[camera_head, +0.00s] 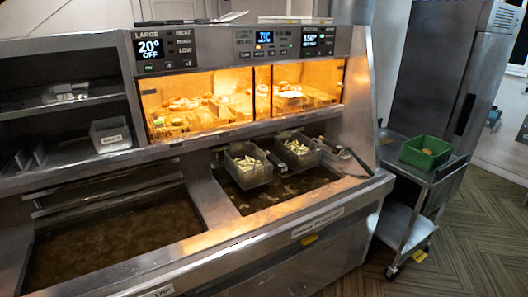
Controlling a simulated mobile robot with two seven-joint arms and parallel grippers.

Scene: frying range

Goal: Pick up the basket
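Two dark fry baskets hang side by side over the right-hand oil vat. The left fry basket (252,178) and the right fry basket (304,160) both hold pale fries. A dark handle (355,160) lies at the right end of the vat, near the right basket; I cannot tell whether it belongs to that basket. Neither of my grippers is in view.
The left oil vat (110,235) is open, with no basket seen in it. A lit warming cabinet (240,98) with food stands above the vats. The steel cart (400,215) stands between the fryer and a tall steel fridge (440,70). Floor at lower right is clear.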

